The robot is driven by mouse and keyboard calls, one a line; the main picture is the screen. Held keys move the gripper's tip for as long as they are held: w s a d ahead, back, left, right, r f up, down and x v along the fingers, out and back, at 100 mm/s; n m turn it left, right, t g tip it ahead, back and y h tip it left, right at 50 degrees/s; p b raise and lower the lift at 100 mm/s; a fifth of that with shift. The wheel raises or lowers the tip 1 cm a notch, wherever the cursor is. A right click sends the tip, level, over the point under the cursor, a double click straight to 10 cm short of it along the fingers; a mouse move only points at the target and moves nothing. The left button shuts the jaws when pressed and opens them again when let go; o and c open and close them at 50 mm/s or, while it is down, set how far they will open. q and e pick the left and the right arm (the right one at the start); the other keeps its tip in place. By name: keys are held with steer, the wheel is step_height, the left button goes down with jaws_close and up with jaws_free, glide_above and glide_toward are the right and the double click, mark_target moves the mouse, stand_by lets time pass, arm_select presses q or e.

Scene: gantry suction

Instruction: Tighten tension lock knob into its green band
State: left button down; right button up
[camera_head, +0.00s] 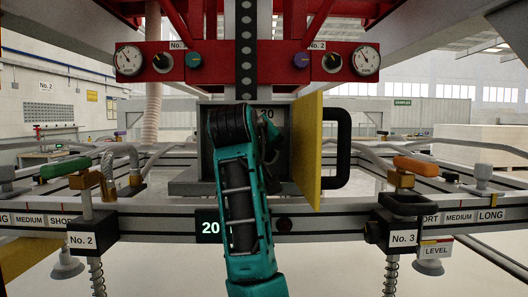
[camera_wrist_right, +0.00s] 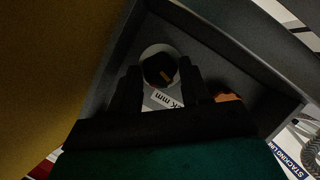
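In the right wrist view a round black knob (camera_wrist_right: 156,66) with a yellow pointer mark sits in a pale ring inside a grey box. No green band can be made out on the dark dial. My right gripper (camera_wrist_right: 160,76) has its two black fingers apart, one on each side of the knob's near edge; I see no clear contact. In the head view my teal right arm reaches into the open grey box (camera_head: 186,181) at the centre and hides the knob. My left gripper is not in view.
A yellow door (camera_head: 307,150) with a black handle (camera_head: 341,150) stands open at the box's right. A white label (camera_wrist_right: 165,99) lies below the knob, an orange object (camera_wrist_right: 229,98) beside the right finger. A red gauge panel (camera_head: 215,61) hangs above; a grey rail (camera_head: 345,219) crosses in front.

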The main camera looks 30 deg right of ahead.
steer(key=c, duration=0.6)
steer(key=m+y, duration=0.2)
steer(key=m, duration=0.1)
steer(key=shift+s+d+r+m+t, duration=0.1)
steer(key=shift+d+r+m+t, duration=0.1)
steer(key=shift+m+t, duration=0.15)
steer(key=o, duration=1)
steer(key=shift+o, duration=0.2)
steer(key=shift+s, duration=0.1)
steer(key=b+v, duration=0.1)
steer(key=v, duration=1.1)
steer(key=shift+s+r, duration=0.15)
steer(key=shift+s, duration=0.2)
steer(key=shift+a, duration=0.15)
